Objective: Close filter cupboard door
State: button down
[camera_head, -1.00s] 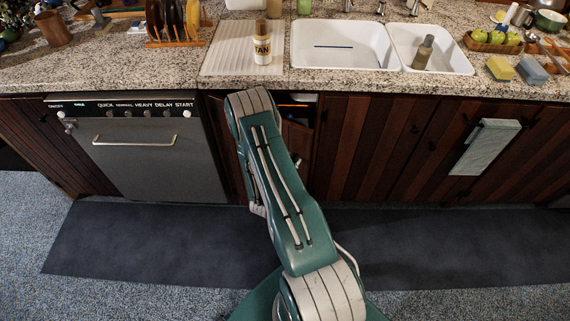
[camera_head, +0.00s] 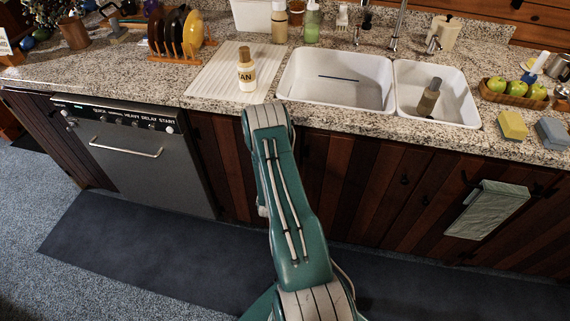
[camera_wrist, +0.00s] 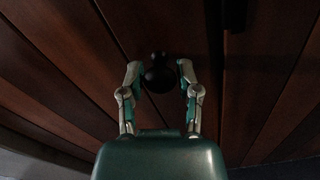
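The filter cupboard door is a dark wood plank panel (camera_wrist: 85,65) filling much of the wrist view. A round black knob (camera_wrist: 158,78) stands out from it. My gripper (camera_wrist: 160,72) has its two fingers on either side of the knob, spread apart, with narrow gaps seeming to show beside it. A dark vertical seam runs to the right of the knob. In the head view my arm covers most of this door, just right of the dishwasher (camera_head: 150,165). No open gap shows beside the arm there, but I cannot tell whether the door is fully flush.
A granite counter (camera_head: 215,104) overhangs the cupboards, with a double white sink (camera_head: 335,98) and a bottle (camera_head: 246,74) on a ribbed drainboard. A towel (camera_head: 487,210) hangs on a cupboard at right. A dark mat (camera_head: 120,235) covers the floor in front.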

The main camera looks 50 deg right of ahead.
jog(key=shift+c, duration=1.5)
grip_release()
jog(key=shift+a, duration=0.35)
jog(key=shift+s+d, duration=0.1)
jog(key=shift+d, duration=0.2)
jog(key=v, duration=1.2)
jog(key=shift+a, duration=0.1)
